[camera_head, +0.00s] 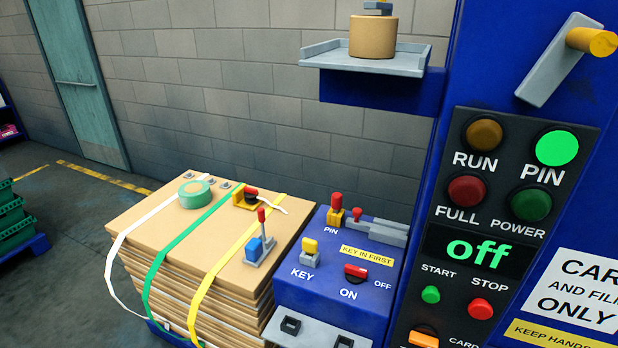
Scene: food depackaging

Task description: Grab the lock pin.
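A red-topped pin stands upright in a yellow base (335,216) on the top of the blue control box, beside the white label PIN. I take this red pin (337,201) to be the lock pin. A grey sliding bolt (383,231) with a small red knob (357,213) lies just to its right. Neither of my grippers is in view, and nothing is seen touching the pin.
The blue control box (320,298) also carries a yellow key (310,248) and a red switch (356,271). A strapped cardboard stack (150,225) with tape and tools stands left. The blue machine's panel (481,237) reads "off", its PIN lamp (557,148) lit green.

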